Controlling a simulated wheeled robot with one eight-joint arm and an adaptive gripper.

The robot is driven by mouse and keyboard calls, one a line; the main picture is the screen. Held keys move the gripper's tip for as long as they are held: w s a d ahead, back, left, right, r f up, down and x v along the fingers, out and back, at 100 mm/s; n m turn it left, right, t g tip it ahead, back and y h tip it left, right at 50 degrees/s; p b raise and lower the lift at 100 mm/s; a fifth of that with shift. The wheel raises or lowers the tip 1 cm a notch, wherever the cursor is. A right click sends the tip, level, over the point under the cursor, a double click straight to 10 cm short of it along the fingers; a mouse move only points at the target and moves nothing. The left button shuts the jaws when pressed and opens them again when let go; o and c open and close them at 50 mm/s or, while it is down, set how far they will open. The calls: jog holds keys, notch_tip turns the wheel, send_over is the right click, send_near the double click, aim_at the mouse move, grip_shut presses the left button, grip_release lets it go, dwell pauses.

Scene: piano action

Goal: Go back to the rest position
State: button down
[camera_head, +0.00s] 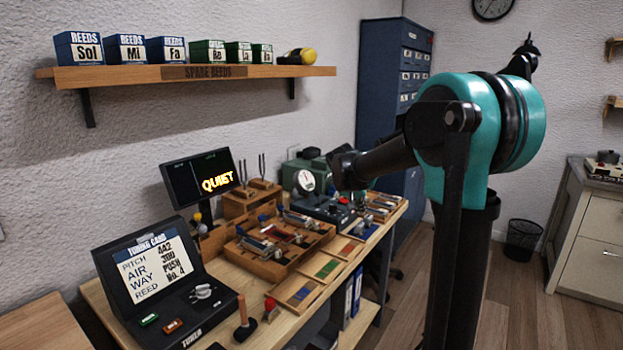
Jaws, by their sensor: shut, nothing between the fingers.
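My arm, teal and black, rises on the right and its dark forearm reaches left from the teal joint. My gripper (343,168), dark at the forearm's far end, hangs in the air in front of the blue cabinet and over the back right of the bench. It is shut and appears empty; its fingers are small and hard to make out. The workbench (262,318) below carries a tuning card box (152,280), a wooden tray (272,267) with metal parts, a dial gauge (305,181) and several coloured strips on wooden blocks (299,291).
A wall shelf (205,72) holds several reed boxes. A screen (199,178) reading "QUIET" stands at the bench's back. The blue cabinet (392,75) is behind my forearm. A waste bin (522,240) and pale drawers (588,225) stand right; the floor between is clear.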

jog(key=s+f+n+y, duration=0.1)
jog(key=s+f, duration=0.4)
jog(key=s, duration=0.6)
jog(key=s+d+f+n+g+y, duration=0.1)
jog(key=s+f+n, duration=0.1)
jog(key=s+f, duration=0.4)
jog(key=s+f+n+y, duration=0.1)
jog(key=s+f, duration=0.5)
jog(key=s, duration=1.1)
jog(key=shift+d+f+n+y, duration=0.2)
jog(key=shift+d+n+y, duration=0.1)
jog(key=shift+y, duration=0.2)
